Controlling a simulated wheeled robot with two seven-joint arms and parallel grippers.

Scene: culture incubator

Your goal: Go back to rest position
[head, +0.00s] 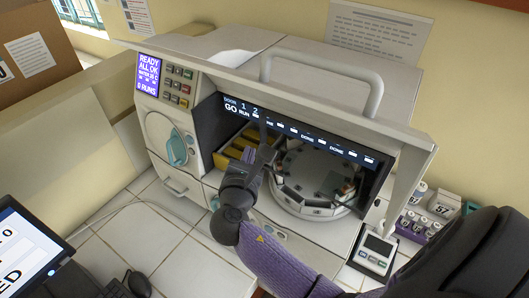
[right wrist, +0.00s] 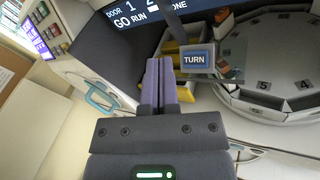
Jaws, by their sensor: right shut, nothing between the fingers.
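My right gripper (head: 248,155) is in front of the open window of the white incubator machine (head: 310,62), and its arm comes in from the lower right. In the right wrist view its two purple fingers (right wrist: 158,85) are pressed together with nothing between them. They point toward the yellow bins (head: 238,148) at the left inside the machine. A round white carousel (head: 310,205) with numbered slots is to the right of the gripper. A blue "TURN" label (right wrist: 195,59) shows just right of the fingertips. My left gripper is not in view.
The raised door with its handle (head: 372,95) is above the window. A laptop (head: 32,252) and a mouse (head: 138,284) are at lower left. A small display device (head: 374,252) and a rack of labelled vials (head: 418,222) stand at right. Some white tiled counter (head: 140,235) is clear.

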